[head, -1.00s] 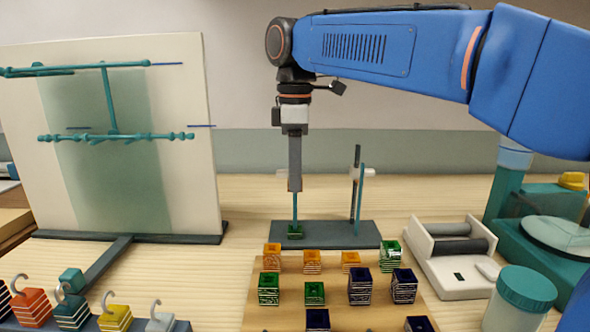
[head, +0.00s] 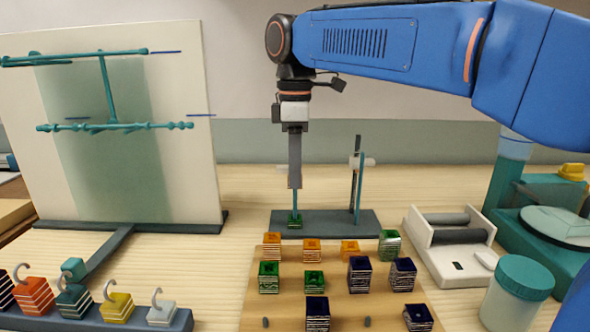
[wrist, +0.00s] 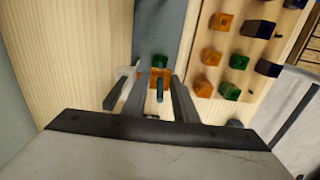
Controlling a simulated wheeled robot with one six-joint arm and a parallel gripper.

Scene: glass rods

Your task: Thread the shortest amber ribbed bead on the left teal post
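The left teal post (head: 295,201) stands on the dark base plate (head: 330,229), with a green bead (head: 294,221) around its foot. My gripper (head: 294,184) points straight down over this post. In the wrist view an amber bead (wrist: 154,76) sits between my gripper's fingers (wrist: 160,98), which look closed on it. The teal post's upper end shows through the bead, so the bead appears to be around the post, above the green one. In the head view the fingers hide the held bead. Its ribs and height cannot be made out.
Three amber beads (head: 312,250), with green and navy beads, stand on the wooden board (head: 255,305) in front. A second teal post (head: 359,195) with a dark upright beside it stands right. A white tray (head: 415,235) is farther right, a tall panel (head: 190,150) left.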

